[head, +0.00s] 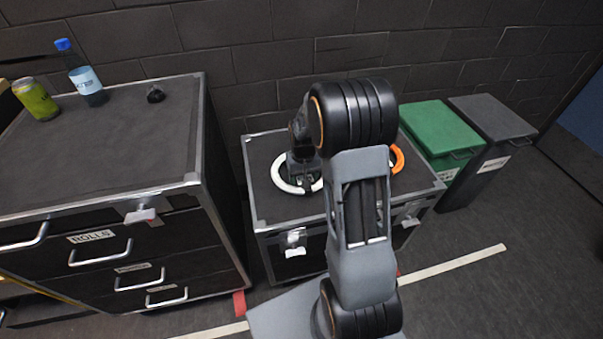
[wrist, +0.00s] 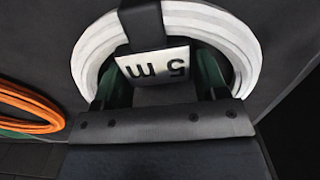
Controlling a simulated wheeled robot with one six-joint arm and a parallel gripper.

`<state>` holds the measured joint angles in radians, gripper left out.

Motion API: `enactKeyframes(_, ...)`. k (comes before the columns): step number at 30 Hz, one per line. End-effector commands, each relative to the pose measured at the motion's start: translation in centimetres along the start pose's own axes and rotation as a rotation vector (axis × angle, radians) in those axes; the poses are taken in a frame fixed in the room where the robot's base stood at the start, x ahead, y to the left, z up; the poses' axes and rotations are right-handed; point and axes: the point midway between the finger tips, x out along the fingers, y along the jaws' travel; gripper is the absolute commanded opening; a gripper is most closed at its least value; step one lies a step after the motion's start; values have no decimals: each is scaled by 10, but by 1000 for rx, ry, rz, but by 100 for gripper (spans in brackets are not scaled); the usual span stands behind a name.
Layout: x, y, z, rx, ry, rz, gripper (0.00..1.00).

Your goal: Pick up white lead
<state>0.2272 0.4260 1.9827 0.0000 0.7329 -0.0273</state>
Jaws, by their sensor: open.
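The white lead (head: 287,184) is a coiled white ring lying on top of the low black case (head: 262,160). In the wrist view the white lead (wrist: 232,45) fills the upper middle, with a black strap (wrist: 142,22) and a white "5 m" tag (wrist: 155,65) on it. My gripper (head: 302,178) is down over the coil in the head view and hides part of it. In the wrist view my gripper (wrist: 155,92) has its green-dark fingers apart, one at each side of the tag. I cannot tell whether they touch the coil.
An orange lead (head: 397,158) lies on the same case, right of the white one; it also shows in the wrist view (wrist: 25,108). A taller drawer case (head: 100,150) stands at left with a bottle (head: 82,75) and can (head: 36,99). Green (head: 438,128) and grey (head: 492,116) bins stand right.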

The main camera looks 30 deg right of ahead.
Motion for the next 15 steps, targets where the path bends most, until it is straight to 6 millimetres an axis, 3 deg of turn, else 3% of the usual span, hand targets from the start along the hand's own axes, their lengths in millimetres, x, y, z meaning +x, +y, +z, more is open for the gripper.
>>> enactKeyframes(5, 0, 0, 0, 0, 0, 0, 66)
enactKeyframes(15, 0, 0, 0, 0, 0, 0, 33)
